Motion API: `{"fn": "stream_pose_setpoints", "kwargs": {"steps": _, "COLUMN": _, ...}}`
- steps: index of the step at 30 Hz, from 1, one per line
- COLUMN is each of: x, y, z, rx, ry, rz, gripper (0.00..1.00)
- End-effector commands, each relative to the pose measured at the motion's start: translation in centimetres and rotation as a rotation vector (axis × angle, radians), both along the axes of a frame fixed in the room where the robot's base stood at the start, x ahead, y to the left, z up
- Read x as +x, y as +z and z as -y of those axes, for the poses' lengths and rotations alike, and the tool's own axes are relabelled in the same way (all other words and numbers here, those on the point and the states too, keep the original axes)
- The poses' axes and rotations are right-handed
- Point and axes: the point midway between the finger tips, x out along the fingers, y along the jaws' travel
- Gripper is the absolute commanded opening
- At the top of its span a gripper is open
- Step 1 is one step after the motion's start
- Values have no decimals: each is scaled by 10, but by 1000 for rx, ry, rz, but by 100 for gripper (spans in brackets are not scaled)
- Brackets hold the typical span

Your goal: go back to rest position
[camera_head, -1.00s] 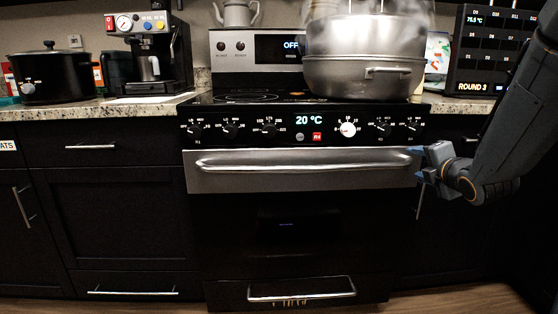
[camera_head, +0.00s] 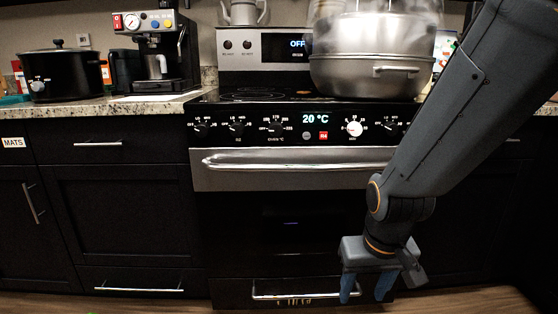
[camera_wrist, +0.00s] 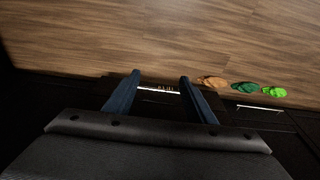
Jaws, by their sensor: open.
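My gripper (camera_head: 366,289) hangs fingers-down in front of the lower right of the oven, near its bottom drawer handle (camera_head: 304,293). Its two blue fingers are apart with nothing between them. In the wrist view my gripper (camera_wrist: 158,88) also shows open and empty, with wood floor (camera_wrist: 150,40) beyond the fingertips. A large silver stockpot (camera_head: 366,70) stands on the right side of the stove (camera_head: 290,170), with steam over it.
A black slow cooker (camera_head: 65,75) and a coffee machine (camera_head: 155,50) stand on the left counter. The oven door handle (camera_head: 295,161) sticks out. Orange, dark green and bright green items (camera_wrist: 244,88) lie on the floor. The floor ahead of them is clear.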

Motion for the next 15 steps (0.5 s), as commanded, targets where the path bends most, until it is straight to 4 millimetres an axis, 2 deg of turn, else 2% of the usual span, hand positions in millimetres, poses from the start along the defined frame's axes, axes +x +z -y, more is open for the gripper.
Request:
{"fn": "stream_pose_setpoints", "kwargs": {"steps": 8, "x": -23, "y": 3, "z": -65, "rx": 7, "ry": 164, "rz": -46, "gripper": 50}}
{"fn": "stream_pose_setpoints", "kwargs": {"steps": 15, "x": -64, "y": 7, "z": -128, "rx": 6, "ry": 342, "rz": -106, "gripper": 50}}
